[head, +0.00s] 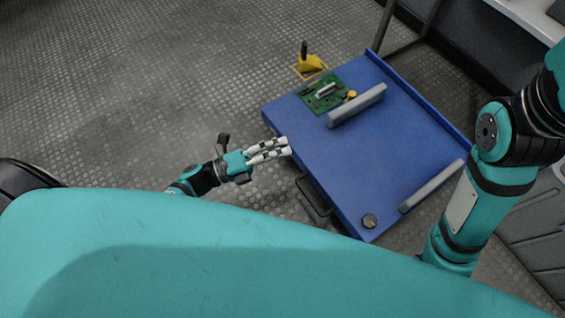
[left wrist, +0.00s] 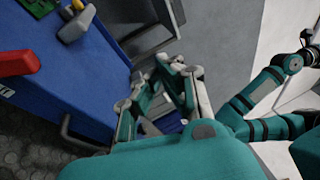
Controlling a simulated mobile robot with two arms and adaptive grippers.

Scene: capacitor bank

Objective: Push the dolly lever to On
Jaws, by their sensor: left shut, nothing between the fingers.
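The blue dolly (head: 335,185) stands right of centre in the head view and at the left of the left wrist view (left wrist: 75,75). A red lever-like handle (left wrist: 17,62) is at the dolly's edge by a small white label (left wrist: 6,91); I cannot read the label. I do not see this handle in the head view, where my left gripper (head: 287,146) covers part of that edge. My left gripper is shut and empty, its white checkered fingers overlapping the dolly's left edge in the picture. I cannot tell whether it touches. My right gripper is out of view.
A green circuit board (head: 322,93) and grey bars (head: 357,104) are on the dolly. A round knob (head: 369,221) is at its near corner. A dark side handle (head: 314,199) sticks out. A yellow block with a black stick (head: 309,62) stands beyond. The left floor is clear.

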